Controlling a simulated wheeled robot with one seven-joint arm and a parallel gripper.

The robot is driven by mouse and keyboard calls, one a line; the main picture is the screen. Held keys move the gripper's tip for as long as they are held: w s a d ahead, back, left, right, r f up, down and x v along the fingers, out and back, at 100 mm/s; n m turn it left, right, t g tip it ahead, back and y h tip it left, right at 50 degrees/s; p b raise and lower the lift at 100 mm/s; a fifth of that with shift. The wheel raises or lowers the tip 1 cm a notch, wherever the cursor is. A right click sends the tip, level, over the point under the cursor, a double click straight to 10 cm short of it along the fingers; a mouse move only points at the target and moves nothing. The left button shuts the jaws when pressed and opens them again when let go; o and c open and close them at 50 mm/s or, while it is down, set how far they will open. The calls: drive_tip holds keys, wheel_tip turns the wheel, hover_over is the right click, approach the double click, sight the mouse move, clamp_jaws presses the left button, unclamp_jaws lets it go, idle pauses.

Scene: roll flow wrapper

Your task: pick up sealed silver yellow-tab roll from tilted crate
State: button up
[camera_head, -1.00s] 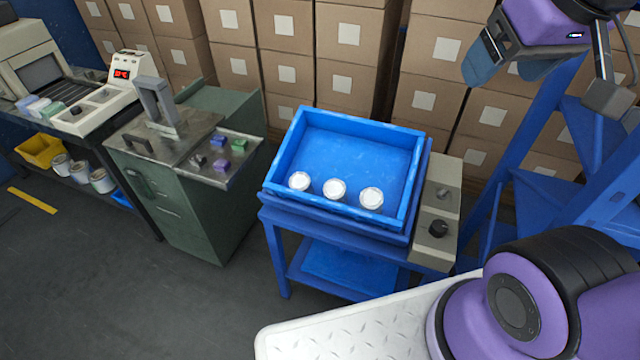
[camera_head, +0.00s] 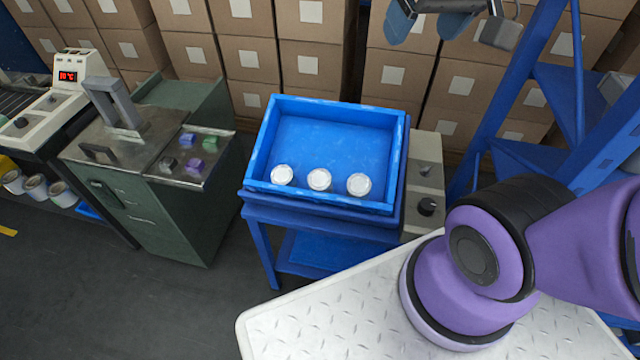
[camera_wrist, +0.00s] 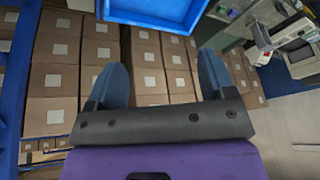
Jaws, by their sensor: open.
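The tilted blue crate (camera_head: 335,108) sits on a blue stand in the head view. Three round rolls with silvery-white tops, a left one (camera_head: 282,175), a middle one (camera_head: 319,180) and a right one (camera_head: 358,185), rest in a row along its near, lower wall. I cannot make out a yellow tab on any of them. My gripper (camera_head: 428,18) is at the top edge of the head view, beyond and right of the crate, empty. In the wrist view its two blue fingers stand wide apart (camera_wrist: 165,78).
A grey control box with knobs (camera_head: 425,185) adjoins the crate's right side. A green sealing machine (camera_head: 150,190) stands to the left. Stacked cartons (camera_head: 311,60) line the back. A blue frame (camera_head: 545,90) rises at right. The space above the crate is clear.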

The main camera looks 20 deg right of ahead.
drive_tip(key=w+a+f+m+g+y, duration=0.1)
drive_tip(key=w+f+m+g, duration=0.1)
drive_tip(key=w+f, duration=0.55)
drive_tip(key=m+g+y, duration=0.1)
drive_tip(key=m+g, duration=0.1)
drive_tip(key=m, duration=0.1)
hover_over(325, 171)
drive_tip(key=s+d, duration=0.2)
drive_tip(key=d, duration=0.2)
drive_tip(key=d+x, duration=0.2)
drive_tip(key=x, duration=0.5)
drive_tip(key=w+a+f+m, duration=0.1)
drive_tip(key=f, duration=0.8)
drive_tip(key=w+a+f+m+g+y, duration=0.1)
drive_tip(key=f+m, duration=0.1)
drive_tip(key=f, duration=0.7)
drive_tip(key=w+a+f+m+g, duration=0.1)
drive_tip(key=f, duration=0.8)
drive_tip(key=shift+w+f+m+y, duration=0.1)
drive_tip(key=shift+f+m+y, duration=0.3)
drive_tip(key=shift+s+x, duration=0.2)
drive_tip(key=shift+x, duration=1.1)
drive_tip(key=shift+s+x, duration=0.15)
drive_tip(key=shift+x, duration=1.15)
drive_tip(key=shift+a+r, duration=0.15)
drive_tip(key=c, duration=0.8)
